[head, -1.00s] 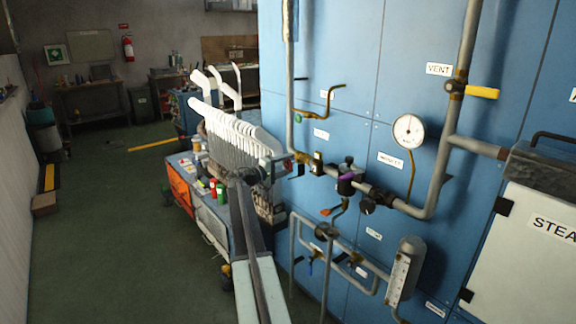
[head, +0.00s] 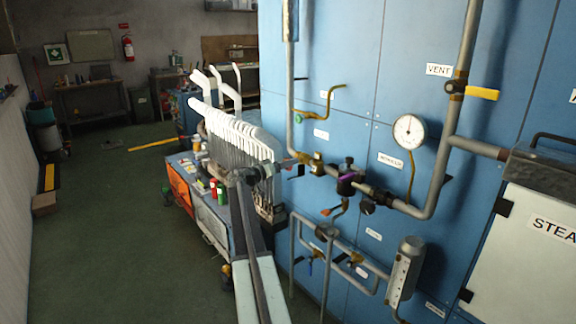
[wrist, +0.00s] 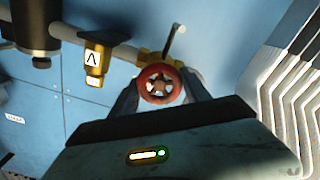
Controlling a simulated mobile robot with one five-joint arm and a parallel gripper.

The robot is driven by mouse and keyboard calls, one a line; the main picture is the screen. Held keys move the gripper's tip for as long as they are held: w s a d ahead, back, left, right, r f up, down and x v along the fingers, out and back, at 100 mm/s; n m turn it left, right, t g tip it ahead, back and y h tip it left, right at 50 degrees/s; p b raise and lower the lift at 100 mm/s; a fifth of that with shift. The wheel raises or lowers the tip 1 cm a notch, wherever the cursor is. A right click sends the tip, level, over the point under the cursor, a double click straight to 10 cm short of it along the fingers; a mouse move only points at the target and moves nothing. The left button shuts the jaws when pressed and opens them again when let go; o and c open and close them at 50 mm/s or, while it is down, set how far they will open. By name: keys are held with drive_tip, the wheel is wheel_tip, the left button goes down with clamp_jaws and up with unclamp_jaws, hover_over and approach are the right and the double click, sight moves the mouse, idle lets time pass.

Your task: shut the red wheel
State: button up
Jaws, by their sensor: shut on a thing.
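The red wheel (wrist: 149,92) is a small spoked handwheel on brass valve work, seen in the wrist view. My gripper (wrist: 160,90) is shut on it, one finger at each side of its rim. In the head view my gripper (head: 268,171) is at the left end of the horizontal pipe. The wheel is too small and too covered there to make out clearly. A brass fitting with a black-on-white arrow tag (wrist: 93,56) is left of the wheel on the same pipe.
White sock forms (head: 235,135) stand in a row close beside my gripper. The floor at left is open.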

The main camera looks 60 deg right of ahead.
drive_tip(key=m, duration=0.6)
drive_tip(key=shift+s+m, duration=0.3)
drive_tip(key=m, duration=1.1)
drive_tip(key=shift+s+f, duration=0.1)
drive_tip(key=shift+s, duration=0.05)
drive_tip(key=m, duration=0.5)
drive_tip(key=shift+f+m, duration=0.1)
drive_tip(key=shift+m, duration=0.3)
drive_tip(key=o, duration=1.4)
